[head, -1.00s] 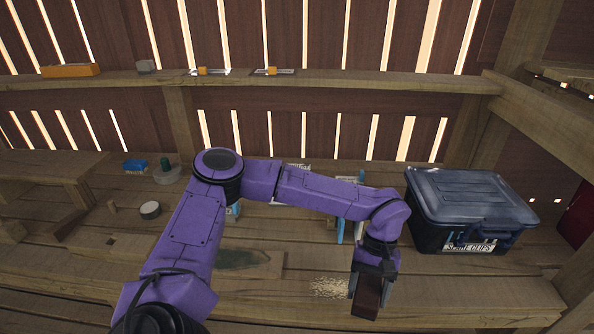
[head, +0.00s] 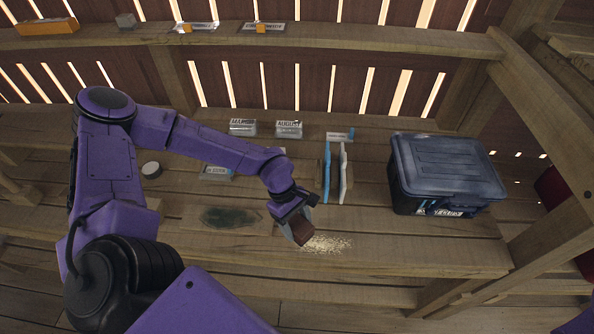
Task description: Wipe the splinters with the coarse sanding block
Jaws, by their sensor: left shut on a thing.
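The splinters (head: 330,244) are a pale, scattered patch on the wooden bench near its front edge. The block is tilted and is at the left edge of the splinters. I cannot tell whether it touches the bench. The gripper hides part of the block. My right gripper is not in view.
A dark lidded bin (head: 446,172) stands on the right of the bench. Upright blue and white panels (head: 337,172) stand behind the splinters. A dark green stain (head: 230,217) lies to the left. A round tin (head: 151,169) is further left. The bench right of the splinters is clear.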

